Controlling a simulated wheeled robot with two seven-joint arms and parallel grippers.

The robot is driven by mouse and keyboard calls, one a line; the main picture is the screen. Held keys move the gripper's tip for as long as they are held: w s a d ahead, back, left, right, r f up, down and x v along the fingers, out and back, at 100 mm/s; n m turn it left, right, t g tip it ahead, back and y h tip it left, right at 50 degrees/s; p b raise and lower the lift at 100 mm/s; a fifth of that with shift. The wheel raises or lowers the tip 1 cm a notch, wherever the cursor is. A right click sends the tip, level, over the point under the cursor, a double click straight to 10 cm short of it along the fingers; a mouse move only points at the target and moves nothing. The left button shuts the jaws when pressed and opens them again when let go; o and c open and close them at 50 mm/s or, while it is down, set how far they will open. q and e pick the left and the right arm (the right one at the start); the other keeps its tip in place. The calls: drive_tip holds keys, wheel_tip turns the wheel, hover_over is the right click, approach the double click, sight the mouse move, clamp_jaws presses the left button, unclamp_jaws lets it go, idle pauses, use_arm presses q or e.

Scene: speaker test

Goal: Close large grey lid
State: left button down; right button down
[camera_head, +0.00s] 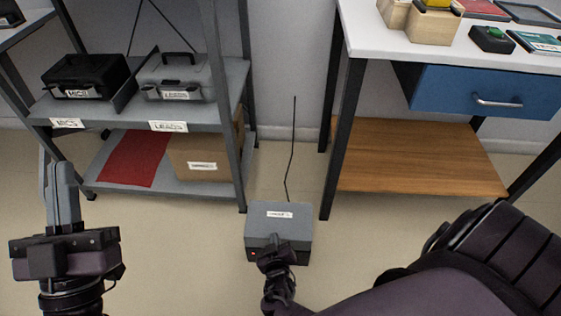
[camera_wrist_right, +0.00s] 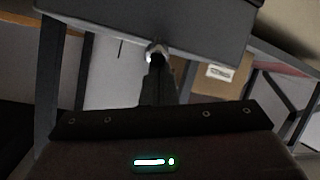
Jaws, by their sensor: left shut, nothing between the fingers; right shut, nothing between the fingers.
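A box with a large grey lid (camera_head: 281,213) sits on the floor between the shelf rack and the table. The lid lies over the dark box body (camera_head: 303,252), its pale label facing up; I cannot tell whether a small gap remains at the front. My right gripper (camera_head: 278,244) is shut and empty at the box's front, hiding part of it. In the right wrist view, its fingertips (camera_wrist_right: 158,48) are at the lower edge of a grey panel (camera_wrist_right: 205,30); contact is unclear. My left gripper (camera_head: 58,168) is shut and empty, left of the box near the rack.
The shelf rack (camera_head: 232,140) holds a black case (camera_head: 88,70), a grey case (camera_head: 190,72), a red mat (camera_head: 132,158) and a cardboard box (camera_head: 190,150). A table with a blue drawer (camera_head: 450,88) stands right. A thin dark cord (camera_head: 291,150) rises behind the floor box.

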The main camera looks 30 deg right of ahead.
drive_tip(key=shift+s+a+f, duration=0.1)
drive_tip(key=shift+s+f, duration=0.2)
drive_tip(key=shift+f, duration=0.05)
